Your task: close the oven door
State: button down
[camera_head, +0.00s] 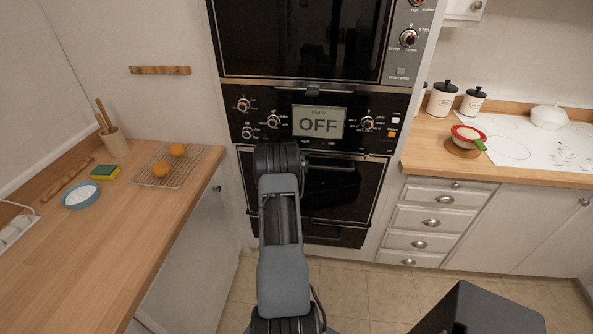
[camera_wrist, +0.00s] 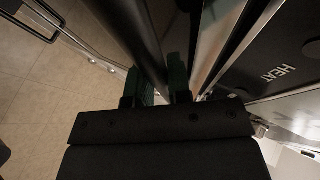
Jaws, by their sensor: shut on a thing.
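The lower oven door (camera_head: 345,195) is a dark glass panel below the control panel in the head view. It looks upright and shut or nearly shut; a small gap cannot be ruled out. Its dark bar handle (camera_head: 335,165) runs along its top, partly hidden by my arm. My gripper (camera_wrist: 162,82) is at the top of this door; in the head view its fingers are hidden behind my wrist. In the wrist view the green-padded fingers are closed around a dark bar (camera_wrist: 138,40), which looks like the door handle.
The control panel (camera_head: 365,124) above has knobs and a display reading OFF. An upper oven (camera_head: 300,40) sits above it. A wooden counter (camera_head: 100,250) stands left, with a cooling rack (camera_head: 150,180). White drawers (camera_head: 430,222) stand right. Tiled floor (camera_head: 345,285) lies below.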

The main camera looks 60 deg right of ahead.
jog(key=shift+w+d+r, duration=0.1)
jog(key=shift+w+r, duration=0.05)
jog(key=shift+w, duration=0.2)
jog(key=shift+d, duration=0.1)
jog(key=shift+d+r, duration=0.1)
jog(key=c, duration=1.1)
grip_release()
jog(key=shift+d, duration=0.1)
jog(key=shift+s+f, duration=0.1)
jog(key=shift+f, duration=0.1)
jog(key=shift+a+r, duration=0.15)
jog(key=shift+a, duration=0.1)
jog(key=b+v, duration=0.1)
jog(key=v, duration=1.2)
jog(key=shift+a+r, duration=0.1)
jog(key=shift+a, duration=0.05)
